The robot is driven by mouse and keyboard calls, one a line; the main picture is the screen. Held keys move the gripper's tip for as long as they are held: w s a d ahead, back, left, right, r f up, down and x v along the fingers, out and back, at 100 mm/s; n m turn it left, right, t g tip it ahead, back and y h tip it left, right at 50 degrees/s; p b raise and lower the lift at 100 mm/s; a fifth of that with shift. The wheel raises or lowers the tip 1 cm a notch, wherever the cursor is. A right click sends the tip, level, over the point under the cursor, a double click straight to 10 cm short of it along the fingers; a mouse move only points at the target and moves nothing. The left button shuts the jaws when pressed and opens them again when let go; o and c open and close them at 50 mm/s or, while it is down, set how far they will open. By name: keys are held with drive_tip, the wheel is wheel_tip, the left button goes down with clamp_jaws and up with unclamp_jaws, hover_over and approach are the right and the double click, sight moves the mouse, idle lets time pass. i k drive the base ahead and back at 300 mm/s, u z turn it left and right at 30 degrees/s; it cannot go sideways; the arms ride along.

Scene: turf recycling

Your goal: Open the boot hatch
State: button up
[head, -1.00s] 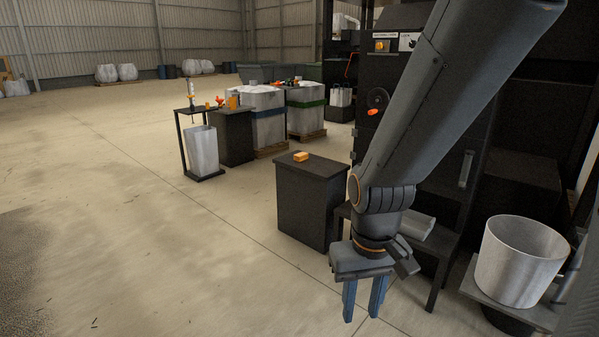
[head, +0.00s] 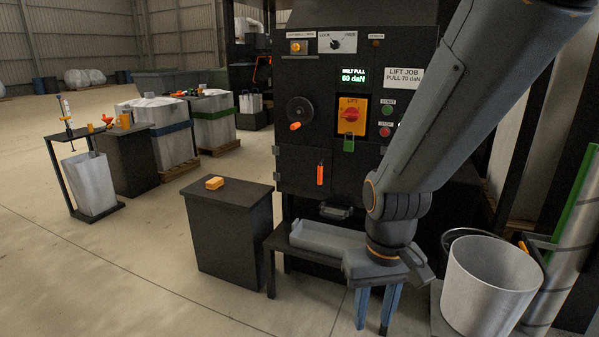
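A black machine cabinet (head: 340,100) stands in front of me. Low on its front is a square dark hatch (head: 300,172) with an upright orange handle (head: 320,173) and hinges at its left edge. The hatch looks closed. No label on it can be read as boot hatch. My gripper (head: 376,312) hangs pointing down, in front of a low bench, lower and to the right of the hatch. Its two blue fingers are apart with nothing visible between them. My arm covers the right part of the cabinet front.
The bench (head: 285,243) holds a grey tray (head: 325,238) below the hatch. A handwheel (head: 300,112), a red switch with a green padlock (head: 349,145) and a display sit above. A black pedestal (head: 230,230) stands left, a white bucket (head: 490,285) right. Floor at front left is clear.

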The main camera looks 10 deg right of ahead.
sight(302, 167)
drive_tip(key=u, duration=0.35)
drive_tip(key=k, duration=0.5)
drive_tip(key=u, duration=0.9)
drive_tip(key=i, duration=0.7)
drive_tip(key=z, duration=0.9)
drive_tip(key=i, duration=0.8)
drive_tip(key=z, duration=0.75)
